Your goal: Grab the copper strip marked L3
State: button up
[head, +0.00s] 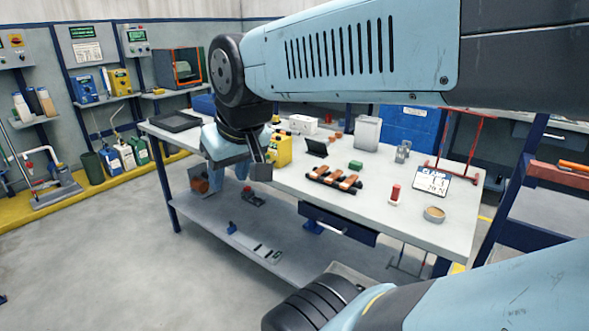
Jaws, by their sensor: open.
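Several copper strips (335,177) lie side by side across a dark rack (318,180) in the middle of the workbench. Any marks on them are too small to read, so I cannot tell which one is L3. My gripper (251,173) is open, with nothing seen between its fingers. It hangs at the front edge of the bench, to the left of the strips and apart from them. My forearm crosses the top of the view and leaves the strips in sight.
A white card (430,184) with partly legible print, a round tin (434,214) and a red-topped item (395,194) stand right of the rack. A green block (356,165), a black stand (316,147) and a yellow box (280,151) are near it. The bench front (280,195) is clear.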

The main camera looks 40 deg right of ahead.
aim_at(322, 169)
jog(key=u, duration=0.15)
jog(key=i, duration=0.55)
jog(key=z, duration=1.8)
jog(key=i, duration=0.5)
jog(key=u, duration=0.25)
jog(key=k, duration=0.5)
jog(key=z, duration=0.15)
